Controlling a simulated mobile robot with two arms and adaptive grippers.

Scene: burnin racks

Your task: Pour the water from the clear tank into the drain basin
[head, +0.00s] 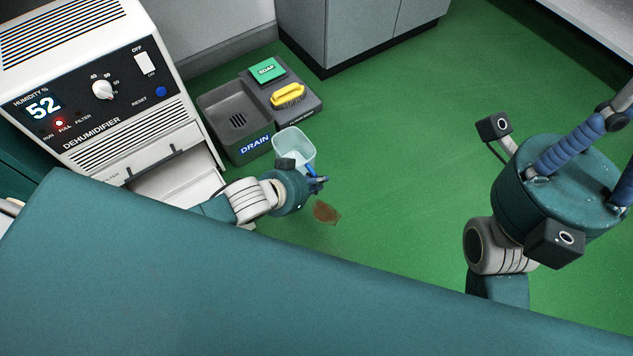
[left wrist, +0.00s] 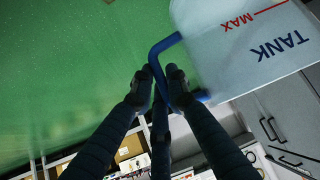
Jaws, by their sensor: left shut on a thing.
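The clear tank (head: 293,146) is beside the drain basin (head: 238,148), at its right front corner, with its open top facing up in the head view. My left gripper (head: 318,182) is shut on the tank's blue handle. In the left wrist view my fingers (left wrist: 157,82) close around the blue handle (left wrist: 157,50), and the tank wall (left wrist: 245,60) shows red MAX and dark TANK lettering. I cannot make out the water level. The basin is dark grey with a slotted grate. My right gripper (head: 590,150) is at the right; its fingertips are not clear.
The dehumidifier (head: 110,95) stands at left, showing 52 and a lit red lamp, with an open bay low down. A brown patch (head: 326,212) marks the green floor. Open floor lies right.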

